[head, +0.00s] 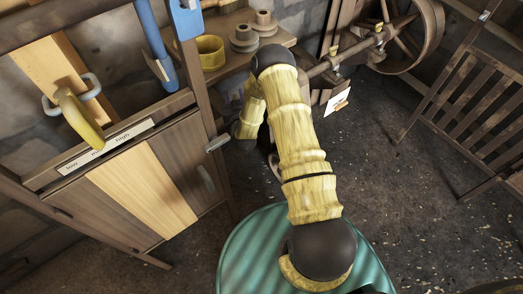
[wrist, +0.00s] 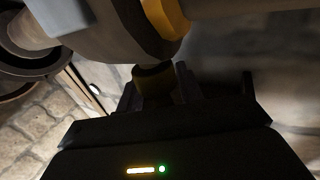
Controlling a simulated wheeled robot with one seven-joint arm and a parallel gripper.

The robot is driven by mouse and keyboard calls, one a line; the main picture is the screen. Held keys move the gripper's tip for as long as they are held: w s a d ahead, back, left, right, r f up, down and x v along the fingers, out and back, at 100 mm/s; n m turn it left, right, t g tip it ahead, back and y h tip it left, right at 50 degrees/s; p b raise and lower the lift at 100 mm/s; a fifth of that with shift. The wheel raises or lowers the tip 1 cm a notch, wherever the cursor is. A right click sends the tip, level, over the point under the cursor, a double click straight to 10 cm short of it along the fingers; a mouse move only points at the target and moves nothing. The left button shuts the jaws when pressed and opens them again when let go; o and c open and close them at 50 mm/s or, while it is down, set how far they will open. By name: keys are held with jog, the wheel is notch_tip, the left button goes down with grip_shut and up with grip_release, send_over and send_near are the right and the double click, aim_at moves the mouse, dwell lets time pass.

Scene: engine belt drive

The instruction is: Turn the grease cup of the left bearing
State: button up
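In the wrist view a dull brass cup (wrist: 153,77), apparently the grease cup, sits against a large grey rounded housing (wrist: 105,28). My gripper (wrist: 157,92) has its dark fingers on either side of this cup. It is too dark to tell whether they touch it. In the head view my yellow-sleeved arm reaches toward the shelf and shaft, and its own links hide my gripper. Two small brass cups stand along the shaft, a nearer one (head: 334,50) and a farther one (head: 379,27).
A spoked wheel (head: 410,35) stands at the back right, beside a slatted wooden frame (head: 470,105). A cabinet (head: 140,185) with a lever (head: 80,118) is at left.

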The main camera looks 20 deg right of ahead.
jog(key=n+y, duration=0.1)
jog(key=y, duration=0.1)
jog(key=shift+a+n+y, duration=0.1)
jog(key=shift+n+y, duration=0.2)
jog(key=shift+n, duration=0.1)
jog(key=shift+s+b, duration=1.75)
jog(key=shift+s, duration=7)
jog(key=shift+a+f+n+g+y+b, duration=1.35)
jog(key=shift+n+g+b, duration=0.85)
jog(key=shift+g, duration=1.7)
jog(key=s+d+r+m+g+h+b, duration=0.3)
jog(key=s+r+g, duration=0.3)
jog(key=s, duration=0.6)
jog(key=shift+s+r+m+g+b, duration=0.2)
jog(key=shift+r+m+g+b, duration=0.25)
jog(key=shift+r, duration=0.3)
